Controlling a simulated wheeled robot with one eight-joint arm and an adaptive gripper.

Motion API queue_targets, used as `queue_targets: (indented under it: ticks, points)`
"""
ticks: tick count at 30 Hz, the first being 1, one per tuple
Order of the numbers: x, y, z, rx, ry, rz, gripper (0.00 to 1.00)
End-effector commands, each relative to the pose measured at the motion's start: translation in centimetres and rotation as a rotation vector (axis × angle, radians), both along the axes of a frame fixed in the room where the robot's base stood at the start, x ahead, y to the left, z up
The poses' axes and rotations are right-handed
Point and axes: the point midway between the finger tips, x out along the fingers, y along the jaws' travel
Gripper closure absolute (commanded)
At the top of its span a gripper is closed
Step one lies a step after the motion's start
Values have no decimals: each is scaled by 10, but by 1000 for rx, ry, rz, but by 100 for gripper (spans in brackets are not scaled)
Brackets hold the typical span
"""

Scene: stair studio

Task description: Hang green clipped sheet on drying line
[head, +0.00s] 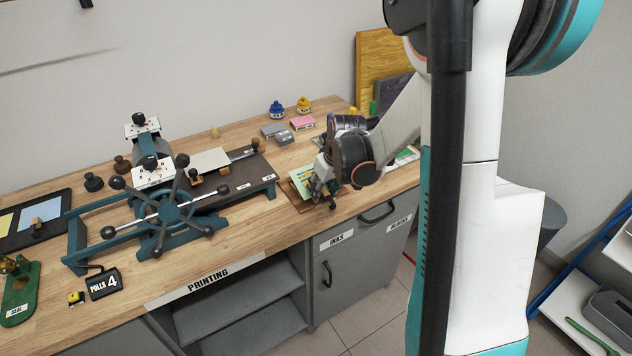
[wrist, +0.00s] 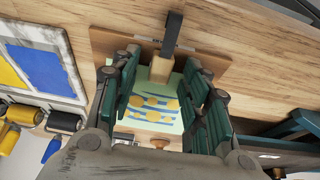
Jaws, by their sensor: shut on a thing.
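The green clipped sheet (head: 303,178) is pale green with yellow and blue print. It lies by a brown board on the bench's right part, partly hidden by my gripper (head: 324,190). In the wrist view the sheet (wrist: 155,105) shows between the fingers of my gripper (wrist: 163,88), with a wooden clip-like block (wrist: 162,69) at its edge. My gripper is shut on the clipped sheet; the exact contact is hard to see. A thin dark line (head: 60,64) shows against the wall at upper left; I cannot tell whether it is the drying line.
A press with a spoked wheel (head: 170,210) stands left of my gripper on the wooden bench (head: 235,235). Ink pots (head: 277,110) and small boxes (head: 303,123) sit behind. Yellow and grey boards (head: 383,65) lean at the wall. Floor shows in front of the cabinet.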

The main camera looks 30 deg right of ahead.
Motion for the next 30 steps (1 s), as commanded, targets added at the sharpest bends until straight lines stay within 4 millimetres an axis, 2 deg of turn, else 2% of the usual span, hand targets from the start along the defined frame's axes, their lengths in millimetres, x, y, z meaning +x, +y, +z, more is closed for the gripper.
queue_targets:
  ticks: [1,2,3,30]
  points:
    - [0,0,6,0,0,0,86]
    - [0,0,8,0,0,0,99]
    - [0,0,12,0,0,0,100]
    - [0,0,77,0,0,0,100]
